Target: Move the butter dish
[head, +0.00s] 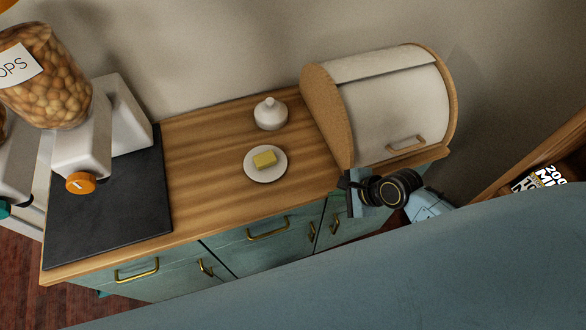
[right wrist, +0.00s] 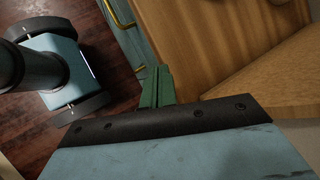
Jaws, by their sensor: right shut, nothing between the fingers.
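The butter dish (head: 252,174) is a round white plate with a yellow block of butter (head: 265,159) on it, on the middle of the wooden counter. A white rounded lid with a knob (head: 270,115) stands apart from it, just behind. My right gripper (head: 350,185) is at the counter's front edge, to the right of the dish and in front of the bread box. Its fingers are shut and empty. They also show in the right wrist view (right wrist: 156,88), close together near the wooden counter. My left gripper is not in view.
A bread box (head: 390,110) with a white roll front stands at the counter's right end. A black slab (head: 110,210) and a nut dispenser (head: 50,80) are at the left. Wood to the left of the dish is clear. A book (head: 540,178) lies at the far right.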

